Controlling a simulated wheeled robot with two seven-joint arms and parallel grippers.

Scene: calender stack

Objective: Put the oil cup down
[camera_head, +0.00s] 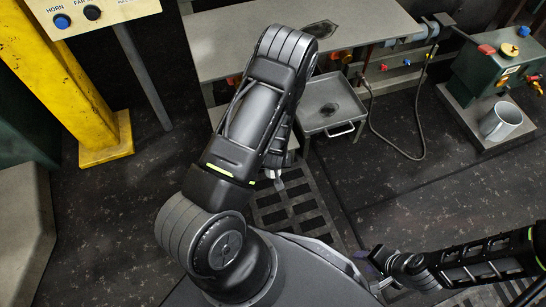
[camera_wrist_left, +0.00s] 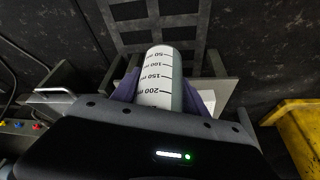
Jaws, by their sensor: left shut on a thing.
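The oil cup (camera_wrist_left: 160,90) shows in the left wrist view as a white cylinder with black volume marks from 50 to 200. My left gripper (camera_wrist_left: 160,92) is shut on it, with a purple finger pad on each side. In the head view my left arm reaches up the middle and mostly hides that gripper and the cup. My right gripper (camera_head: 378,271) is low in the head view, its two fingers apart, with nothing seen between them.
A grey bench (camera_head: 220,45) stands at the back, with a square metal tray (camera_head: 328,112) at its front. A yellow post (camera_head: 45,75) stands at left. Dark floor with a grating (camera_head: 300,207) lies between.

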